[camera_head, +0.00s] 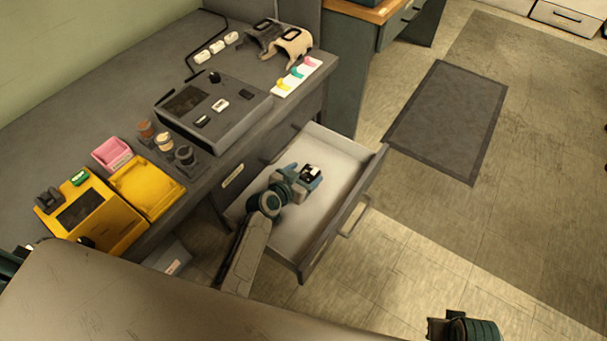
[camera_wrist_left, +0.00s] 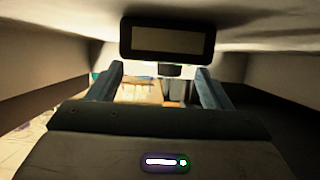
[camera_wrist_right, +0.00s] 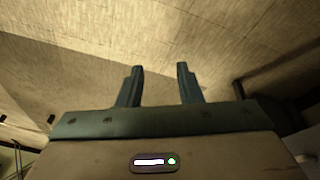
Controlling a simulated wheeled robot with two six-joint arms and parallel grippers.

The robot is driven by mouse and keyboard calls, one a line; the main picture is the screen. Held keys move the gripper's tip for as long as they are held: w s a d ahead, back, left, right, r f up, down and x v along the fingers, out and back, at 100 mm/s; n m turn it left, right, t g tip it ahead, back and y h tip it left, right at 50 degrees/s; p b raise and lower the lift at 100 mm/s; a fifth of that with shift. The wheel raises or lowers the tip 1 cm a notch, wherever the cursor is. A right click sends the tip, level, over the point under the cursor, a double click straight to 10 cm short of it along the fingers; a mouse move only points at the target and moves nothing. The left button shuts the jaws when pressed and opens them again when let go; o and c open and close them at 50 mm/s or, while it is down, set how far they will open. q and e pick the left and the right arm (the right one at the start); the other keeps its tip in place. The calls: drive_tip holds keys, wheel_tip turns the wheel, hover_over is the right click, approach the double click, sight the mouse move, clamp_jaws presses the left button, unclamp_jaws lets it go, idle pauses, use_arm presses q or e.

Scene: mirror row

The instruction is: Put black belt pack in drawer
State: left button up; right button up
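The drawer (camera_head: 338,228) under the desk is pulled open, with a pale floor and grey walls. My left gripper (camera_head: 312,176) is down inside it, toward the far end. In the left wrist view a black belt pack (camera_wrist_left: 167,22) with a dull grey panel is just ahead of the fingertips (camera_wrist_left: 160,70), against the pale drawer surface. These fingers are wide apart and do not appear to grip it. In the head view the gripper mostly hides the pack. My right gripper (camera_head: 440,328) is over the floor at the bottom right; its fingers (camera_wrist_right: 160,70) are apart and empty.
On the desk are a grey console (camera_head: 213,108), dark round jars (camera_head: 185,155), a pink bin (camera_head: 112,153), a yellow tray (camera_head: 150,185) and a yellow box (camera_head: 85,212). A white strip (camera_head: 297,78) holds coloured pieces. A dark mat (camera_head: 447,118) lies on the open floor.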

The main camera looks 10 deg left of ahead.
use_arm(q)
drive_tip(key=shift+s+f, duration=0.1)
use_arm(e)
drive_tip(key=shift+w, duration=0.25)
use_arm(q)
drive_tip(key=shift+r+p, duration=0.6)
drive_tip(key=shift+p, duration=0.2)
drive_tip(key=v, duration=0.6)
drive_tip(key=shift+s+a+r, duration=0.25)
drive_tip(key=shift+s+r, duration=0.05)
drive_tip(key=shift+s, duration=0.3)
use_arm(e)
drive_tip(key=shift+s+d+f, duration=0.15)
drive_tip(key=shift+f, duration=1.15)
drive_tip(key=shift+s+d+f, duration=0.1)
drive_tip(key=shift+s+f, duration=0.05)
drive_tip(key=shift+f, duration=1.15)
